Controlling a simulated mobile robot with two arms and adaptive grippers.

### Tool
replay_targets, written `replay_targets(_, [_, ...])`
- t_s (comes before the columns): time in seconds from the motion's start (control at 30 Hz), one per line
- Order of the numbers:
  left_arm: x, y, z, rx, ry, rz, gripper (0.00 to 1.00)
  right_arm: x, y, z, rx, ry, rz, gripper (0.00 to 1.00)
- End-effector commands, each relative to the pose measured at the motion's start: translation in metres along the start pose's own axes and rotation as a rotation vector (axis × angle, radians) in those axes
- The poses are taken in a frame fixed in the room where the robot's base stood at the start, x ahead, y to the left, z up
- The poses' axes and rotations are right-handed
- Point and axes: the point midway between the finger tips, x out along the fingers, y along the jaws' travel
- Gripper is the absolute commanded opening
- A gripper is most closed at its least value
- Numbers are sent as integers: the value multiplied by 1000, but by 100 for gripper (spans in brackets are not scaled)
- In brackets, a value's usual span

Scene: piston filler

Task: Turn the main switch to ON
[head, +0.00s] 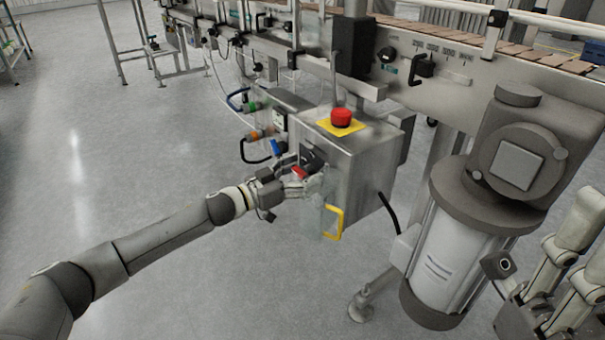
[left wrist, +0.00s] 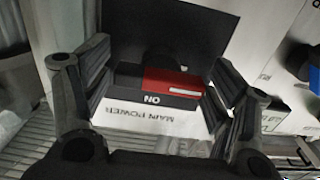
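The main switch shows in the left wrist view as a red and dark handle (left wrist: 172,80) on a black plate (left wrist: 190,30). The handle lies crosswise, with a white mark on its red right part. The word ON and a MAIN POWER label (left wrist: 150,118) read upside down below it. In the head view the red handle (head: 299,173) is on the left face of the steel control box (head: 362,165). My left gripper (head: 297,178) is at that face; its fingers (left wrist: 165,85) stand apart on both sides of the handle. My right gripper (head: 540,300) is partly cut off at lower right.
A red emergency button (head: 341,117) on a yellow plate tops the box. Blue (head: 277,147) and green (head: 252,106) fittings are close by. A motor (head: 520,150) stands at the right. Floor at left is clear.

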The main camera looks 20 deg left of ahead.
Motion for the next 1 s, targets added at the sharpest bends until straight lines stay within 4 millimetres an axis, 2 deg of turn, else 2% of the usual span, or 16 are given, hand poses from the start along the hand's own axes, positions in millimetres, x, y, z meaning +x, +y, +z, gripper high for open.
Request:
replay_targets(0.03, [0, 0, 0, 0, 0, 0, 68, 0, 0, 0, 0, 0, 0, 30])
replay_targets(0.27, [0, 0, 0, 0, 0, 0, 39, 0, 0, 0, 0, 0, 0, 30])
replay_targets(0.3, [0, 0, 0, 0, 0, 0, 38, 0, 0, 0, 0, 0, 1, 30])
replay_targets(0.67, [0, 0, -2, 72, 0, 0, 38, 6, 1, -3, 1, 1, 6, 30])
replay_targets(0.77, [0, 1, -3, 130, 0, -1, 38, -4, 2, -1, 5, -44, 17, 30])
replay_targets(1.0, [0, 2, -3, 334, -1, -1, 38, -12, 2, -4, 13, -98, 39, 30])
